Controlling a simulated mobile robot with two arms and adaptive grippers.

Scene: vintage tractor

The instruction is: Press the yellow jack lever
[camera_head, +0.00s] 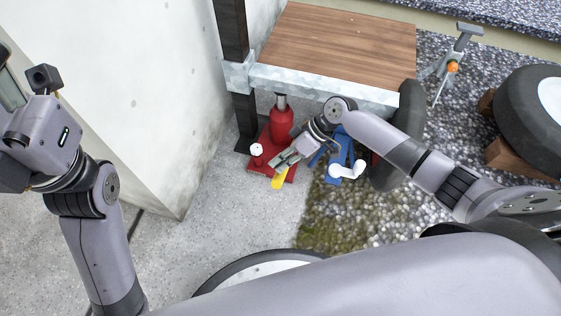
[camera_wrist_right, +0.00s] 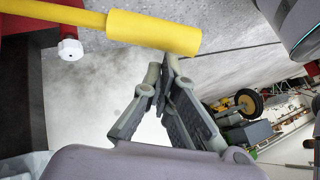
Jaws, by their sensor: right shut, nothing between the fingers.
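The yellow jack lever (camera_head: 279,181) sticks out at the front of the red jack (camera_head: 281,124), which stands on the ground under the edge of the wooden platform. In the right wrist view the lever (camera_wrist_right: 155,33) runs across the top left, and its thick end lies just beyond my fingertips. My right gripper (camera_head: 277,163) is over the jack's base, close to the lever; in the wrist view its fingers (camera_wrist_right: 160,75) are shut with nothing between them.
The wooden platform (camera_head: 340,45) with a metal edge is above the jack. A blue stand (camera_head: 338,160) with a white part is right of my right gripper. A white wall (camera_head: 135,100) is on the left. A tire (camera_head: 530,118) and an orange-grey stand (camera_head: 453,66) are at right.

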